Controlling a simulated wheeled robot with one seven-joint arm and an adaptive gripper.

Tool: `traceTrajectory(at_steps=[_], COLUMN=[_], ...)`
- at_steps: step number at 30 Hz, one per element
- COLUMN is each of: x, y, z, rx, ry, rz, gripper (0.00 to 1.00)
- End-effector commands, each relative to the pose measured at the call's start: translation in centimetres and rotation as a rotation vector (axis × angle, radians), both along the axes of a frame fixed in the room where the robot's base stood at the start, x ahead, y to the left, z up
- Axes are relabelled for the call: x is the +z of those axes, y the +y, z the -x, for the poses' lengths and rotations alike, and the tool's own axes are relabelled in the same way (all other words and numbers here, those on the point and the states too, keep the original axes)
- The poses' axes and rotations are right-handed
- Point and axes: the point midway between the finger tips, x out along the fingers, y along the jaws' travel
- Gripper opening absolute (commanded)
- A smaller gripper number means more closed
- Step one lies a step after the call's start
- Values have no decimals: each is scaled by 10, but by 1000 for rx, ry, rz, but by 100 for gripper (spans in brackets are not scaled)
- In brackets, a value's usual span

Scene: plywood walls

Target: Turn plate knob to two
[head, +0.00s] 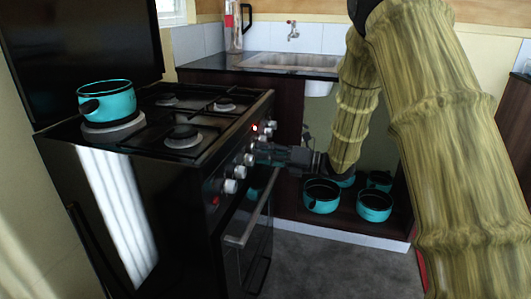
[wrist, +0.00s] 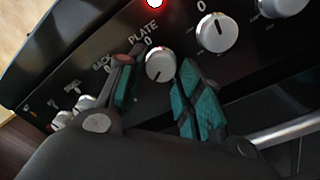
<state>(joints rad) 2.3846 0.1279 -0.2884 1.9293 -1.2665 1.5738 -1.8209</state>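The plate knob (wrist: 160,65) is a silver dial under the label PLATE with a 0 above it, on the stove's black front panel. My gripper (wrist: 155,68) is open, with one teal-padded finger on each side of the knob. I cannot tell whether the pads touch it. In the head view my gripper (head: 262,153) is at the row of stove knobs and hides part of it. A teal pot (head: 107,103) stands on a raised round hotplate (head: 113,130) on the stove.
Other silver knobs (wrist: 216,33) flank the plate knob, close to my fingers. A lit red light (wrist: 155,3) is above it. The oven door handle (head: 246,225) juts out below. Several teal pots (head: 321,197) sit on a low shelf at right, under the sink (head: 292,62).

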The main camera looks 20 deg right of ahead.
Motion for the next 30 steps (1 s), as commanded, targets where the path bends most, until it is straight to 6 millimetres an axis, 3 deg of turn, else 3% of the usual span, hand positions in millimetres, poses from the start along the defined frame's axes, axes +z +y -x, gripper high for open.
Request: traceTrajectory(at_steps=[14,30], x=[4,0], y=[-7,-80], z=[1,49], rx=[-5,-5], ry=[-7,-5], rz=[-1,-1], gripper=[50,50])
